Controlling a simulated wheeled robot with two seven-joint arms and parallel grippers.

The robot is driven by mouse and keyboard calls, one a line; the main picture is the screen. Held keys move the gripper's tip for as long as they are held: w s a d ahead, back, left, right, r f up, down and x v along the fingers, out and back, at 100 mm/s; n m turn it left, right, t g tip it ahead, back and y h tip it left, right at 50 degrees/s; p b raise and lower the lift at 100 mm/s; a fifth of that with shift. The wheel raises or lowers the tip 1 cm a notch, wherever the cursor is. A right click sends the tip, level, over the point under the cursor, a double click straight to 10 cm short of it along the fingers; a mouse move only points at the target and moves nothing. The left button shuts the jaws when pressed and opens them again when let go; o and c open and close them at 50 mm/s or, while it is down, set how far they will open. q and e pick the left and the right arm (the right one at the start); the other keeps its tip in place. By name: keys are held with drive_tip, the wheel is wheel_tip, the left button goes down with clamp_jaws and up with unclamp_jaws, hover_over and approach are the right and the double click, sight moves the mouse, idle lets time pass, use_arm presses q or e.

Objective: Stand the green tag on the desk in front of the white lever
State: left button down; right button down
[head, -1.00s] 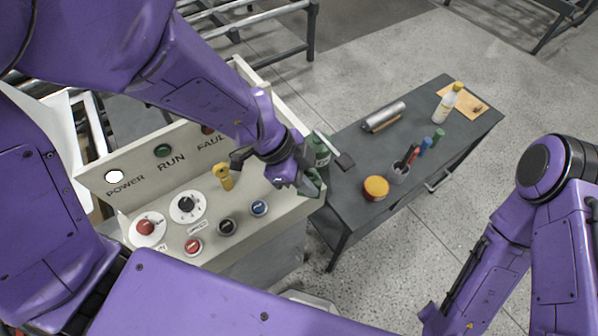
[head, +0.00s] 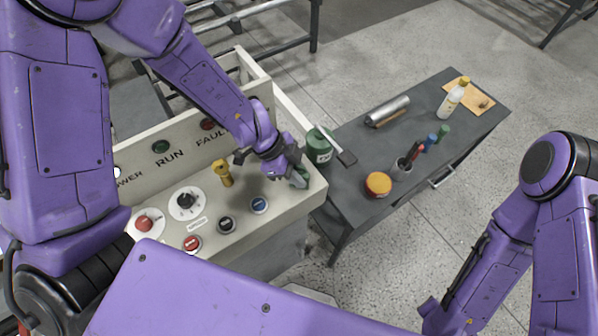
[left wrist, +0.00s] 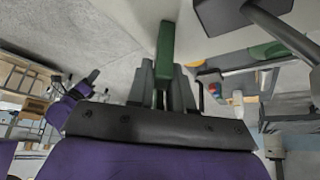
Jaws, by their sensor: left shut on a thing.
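My left gripper (head: 292,174) is shut on the green tag (left wrist: 165,48), which sticks out between its two fingers in the left wrist view. In the head view the tag (head: 300,180) is mostly hidden by the gripper, low over the right end of the pale control desk (head: 285,212). I cannot tell whether it touches the desk. A white bar with a dark end (head: 328,137) shows just right of the gripper, by a green canister; I cannot tell for sure that it is the white lever. My right gripper is out of view.
A yellow switch (head: 223,174), a black knob (head: 186,202), a blue button (head: 259,205) and a red button (head: 143,223) are on the desk left of the gripper. The green canister (head: 318,150) and a grey table (head: 430,120) with several items stand to the right.

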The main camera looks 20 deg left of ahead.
use_arm(q)
drive_tip(key=c, duration=1)
unclamp_jaws()
drive_tip(key=shift+f, duration=0.15)
drive_tip(key=shift+a+r, duration=0.15)
drive_tip(key=shift+r, duration=0.3)
drive_tip(key=v, duration=1.1)
drive_tip(key=shift+r+p, duration=0.25)
drive_tip(key=shift+p, duration=0.1)
